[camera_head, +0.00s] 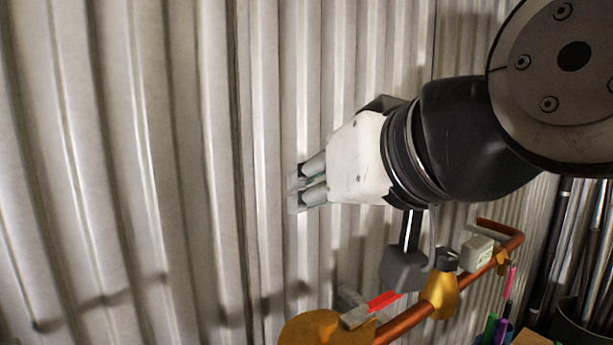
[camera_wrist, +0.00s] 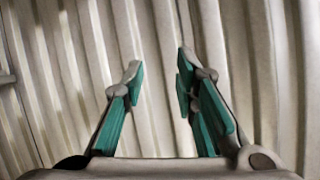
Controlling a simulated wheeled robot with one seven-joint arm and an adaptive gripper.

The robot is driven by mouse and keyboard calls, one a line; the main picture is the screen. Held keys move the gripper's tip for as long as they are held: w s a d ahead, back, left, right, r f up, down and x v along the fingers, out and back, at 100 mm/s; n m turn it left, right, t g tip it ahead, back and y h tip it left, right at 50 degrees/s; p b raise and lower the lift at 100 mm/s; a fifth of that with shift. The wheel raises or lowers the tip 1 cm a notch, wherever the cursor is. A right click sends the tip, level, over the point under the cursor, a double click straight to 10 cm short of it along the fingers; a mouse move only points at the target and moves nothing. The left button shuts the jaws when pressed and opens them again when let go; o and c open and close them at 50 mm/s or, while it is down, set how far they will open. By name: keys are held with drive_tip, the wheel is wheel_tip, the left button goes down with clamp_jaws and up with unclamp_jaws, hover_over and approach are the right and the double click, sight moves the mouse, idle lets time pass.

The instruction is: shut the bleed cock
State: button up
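A copper pipe (camera_head: 408,318) runs along the lower right of the head view. A short red lever (camera_head: 383,301) shows beside a grey block (camera_head: 356,316) at its lower end, next to a brass-coloured round body (camera_head: 318,328) cut by the frame edge. A brass fitting (camera_head: 441,292) sits further up the pipe. I cannot tell for certain which part is the bleed cock. My gripper (camera_head: 300,189) is above and left of the lever, clear of the pipe, and points left. In the wrist view my gripper (camera_wrist: 157,82) has its teal-padded fingers apart with nothing between them.
A corrugated metal wall (camera_head: 150,170) fills the background of both views. A pale labelled box (camera_head: 477,253) is on the pipe near its bend. At the lower right stand dark rods (camera_head: 555,245) and coloured pens (camera_head: 492,330). Space left of my gripper is free up to the wall.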

drive_tip(key=shift+a+r+y, duration=0.3)
drive_tip(key=shift+a+r, duration=0.55)
drive_tip(key=shift+a, duration=0.05)
